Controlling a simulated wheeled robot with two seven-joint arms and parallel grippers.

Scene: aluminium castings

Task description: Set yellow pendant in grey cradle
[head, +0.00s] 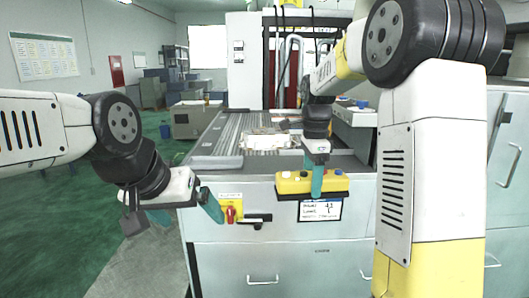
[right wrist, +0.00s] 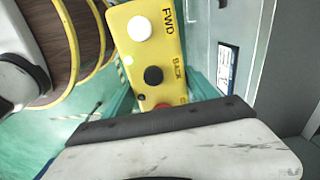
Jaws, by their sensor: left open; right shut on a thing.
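The yellow pendant (head: 291,184) is a long box with buttons, held level in front of the machine's front panel. My right gripper (head: 317,182) is shut on it, with a teal finger across its front. In the right wrist view the pendant (right wrist: 150,62) lies between the teal fingers. It shows a white, a black and a partly hidden red button, with the words FWD and BACK. My left gripper (head: 208,204) is open and empty, left of the pendant near the panel. I cannot make out the grey cradle for certain.
The grey machine cabinet (head: 236,268) fills the centre, with a red switch (head: 230,214) and black handle on its panel. A white label (head: 320,209) sits just below the pendant. A light casting (head: 262,142) lies on the machine bed. Green floor at left is open.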

